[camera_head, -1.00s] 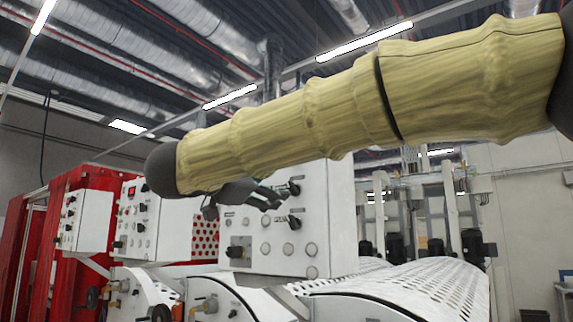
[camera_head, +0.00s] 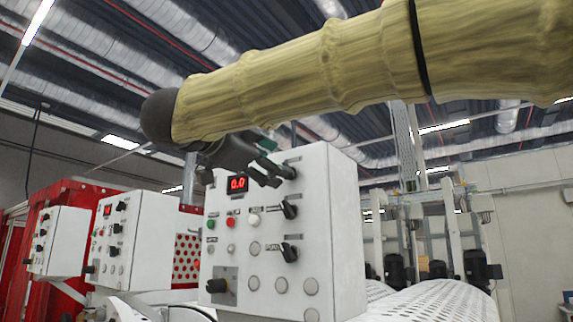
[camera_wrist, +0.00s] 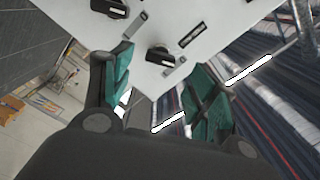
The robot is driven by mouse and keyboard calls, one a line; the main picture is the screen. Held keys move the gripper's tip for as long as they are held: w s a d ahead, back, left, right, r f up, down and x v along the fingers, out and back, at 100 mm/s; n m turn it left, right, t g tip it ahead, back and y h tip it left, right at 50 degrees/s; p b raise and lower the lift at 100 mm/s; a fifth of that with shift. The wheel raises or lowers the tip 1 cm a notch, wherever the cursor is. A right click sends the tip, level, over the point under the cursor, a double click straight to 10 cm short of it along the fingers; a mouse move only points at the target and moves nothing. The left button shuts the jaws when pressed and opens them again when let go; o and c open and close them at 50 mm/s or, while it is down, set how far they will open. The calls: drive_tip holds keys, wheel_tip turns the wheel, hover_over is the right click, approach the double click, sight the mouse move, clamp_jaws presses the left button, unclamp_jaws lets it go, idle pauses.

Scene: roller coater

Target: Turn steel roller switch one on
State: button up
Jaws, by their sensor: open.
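The nearest white control box (camera_head: 330,230) carries several black rotary switches on its front. One is the middle switch (camera_head: 289,208), with a lower switch (camera_head: 289,252) below it and a top switch (camera_head: 288,172) near the upper edge. I cannot read which label says steel roller one. My gripper (camera_head: 272,173) is open beside the top switch; contact cannot be told. In the wrist view, my gripper's teal finger pads (camera_wrist: 160,88) are spread apart. A black knob (camera_wrist: 160,54) lies just beyond the gap, and another knob (camera_wrist: 108,8) is at the upper edge.
The same box has a red display (camera_head: 237,184), a green button (camera_head: 212,223), a red button (camera_head: 231,222) and several round lights. Two similar boxes (camera_head: 150,245) stand to the left by red machinery. A perforated white cover (camera_head: 430,305) lies lower right.

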drive_tip(key=p+x, duration=0.1)
drive_tip(key=x, duration=0.3)
drive_tip(key=shift+d+r, duration=0.2)
drive_tip(key=shift+d, duration=0.1)
drive_tip(key=shift+w+d+f+p, duration=0.1)
drive_tip(key=shift+w+f+p, duration=0.05)
drive_tip(key=shift+w, duration=0.3)
drive_tip(key=shift+w+d+f+p, duration=0.1)
drive_tip(key=shift+w+f+p, duration=0.05)
drive_tip(key=shift+w, duration=0.3)
drive_tip(key=shift+s+r, duration=0.15)
drive_tip(key=shift+s, duration=0.15)
drive_tip(key=shift+c, duration=0.7)
drive_tip(key=c, duration=0.9)
